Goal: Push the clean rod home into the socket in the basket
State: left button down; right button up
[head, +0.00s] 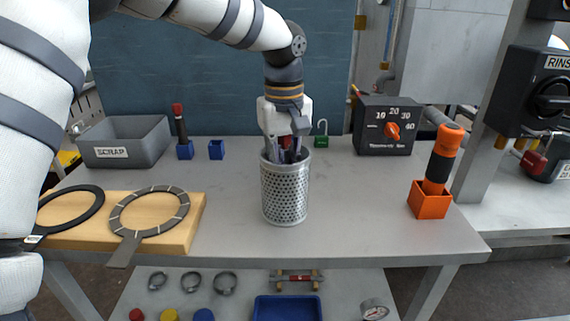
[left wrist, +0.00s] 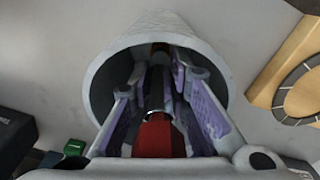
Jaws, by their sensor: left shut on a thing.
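The perforated metal basket (head: 285,190) stands upright in the middle of the table. My left gripper (head: 286,153) points straight down into its mouth, its fingers partly below the rim. It is shut on a rod with a red end, whose red part (head: 287,142) shows between the fingers. In the left wrist view the fingers (left wrist: 158,85) are inside the basket (left wrist: 105,75), on either side of the rod's red end (left wrist: 157,135) and dark shaft. A small orange patch shows beyond the shaft. The socket and the rod's lower end cannot be made out. My right gripper is not in view.
A red-topped rod (head: 179,120) stands in a blue holder, beside an empty-looking blue holder (head: 216,149). The scrap bin (head: 125,153), wooden board (head: 190,215), timer box (head: 386,125) and orange holder (head: 430,200) stand around.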

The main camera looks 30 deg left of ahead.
pick_arm(q)
jog(key=shift+f, duration=0.75)
jog(key=c, duration=1.4)
grip_release()
jog(key=shift+c, duration=0.2)
jog(key=shift+r, duration=0.1)
